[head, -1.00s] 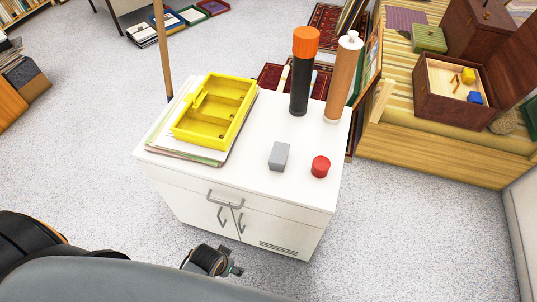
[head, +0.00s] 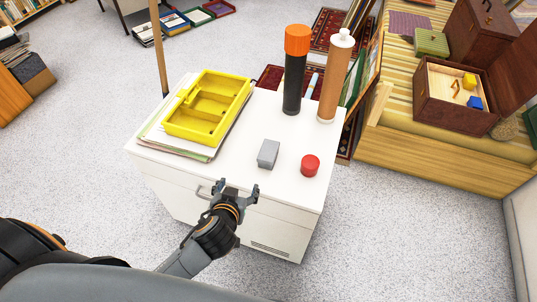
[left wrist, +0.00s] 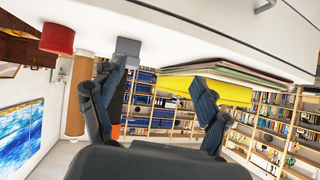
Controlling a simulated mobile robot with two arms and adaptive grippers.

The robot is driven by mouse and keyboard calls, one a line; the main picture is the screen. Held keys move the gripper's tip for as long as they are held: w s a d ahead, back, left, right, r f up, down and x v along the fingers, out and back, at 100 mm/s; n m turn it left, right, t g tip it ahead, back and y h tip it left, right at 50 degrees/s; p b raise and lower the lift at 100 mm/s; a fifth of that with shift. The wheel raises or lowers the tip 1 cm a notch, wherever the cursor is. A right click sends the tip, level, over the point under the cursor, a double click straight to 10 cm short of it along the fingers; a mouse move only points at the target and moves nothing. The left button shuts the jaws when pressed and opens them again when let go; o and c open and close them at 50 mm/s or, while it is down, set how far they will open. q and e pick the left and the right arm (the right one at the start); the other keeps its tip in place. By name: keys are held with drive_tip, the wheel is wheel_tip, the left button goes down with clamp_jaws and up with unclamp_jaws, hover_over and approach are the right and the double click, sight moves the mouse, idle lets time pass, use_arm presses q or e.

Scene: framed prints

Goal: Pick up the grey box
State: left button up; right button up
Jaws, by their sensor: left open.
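The small grey box (head: 268,153) stands on the white cabinet top (head: 235,165), near its front edge and left of a red cylinder (head: 310,166). My left gripper (head: 236,190) is open and empty, in front of the cabinet's front edge and short of the grey box. In the left wrist view, which is upside down, the grey box (left wrist: 127,47) shows just beyond the tip of one finger of my left gripper (left wrist: 165,85). I cannot tell if they touch there, but the head view shows them apart. My right gripper is not in view.
A yellow tray (head: 208,106) lies on a stack of papers (head: 160,140) at the cabinet's left. A black tube with orange cap (head: 294,70) and a brown tube (head: 334,80) stand at the back right. A wooden platform (head: 430,160) is at right.

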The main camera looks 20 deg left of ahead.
sight(269, 153)
use_arm(q)
drive_tip(key=w+d+f+t, duration=0.1)
drive_tip(key=w, duration=0.2)
drive_tip(key=w+d+f+h, duration=0.1)
drive_tip(key=w, duration=0.3)
drive_tip(key=w+d+t, duration=0.1)
drive_tip(key=w, duration=0.3)
drive_tip(key=shift+f+m+t+h, duration=0.3)
drive_tip(key=shift+f+m+h, duration=0.1)
drive_tip(key=shift+d+p+x, duration=0.1)
drive_tip(key=shift+p+x, duration=0.05)
drive_tip(key=shift+x, duration=1.3)
drive_tip(key=shift+d+p+x, duration=0.15)
drive_tip(key=shift+x, duration=1.3)
drive_tip(key=shift+r, duration=0.2)
drive_tip(key=shift+c, duration=0.3)
drive_tip(key=c, duration=1.3)
drive_tip(key=shift+o, duration=0.2)
drive_tip(key=shift+r, duration=0.1)
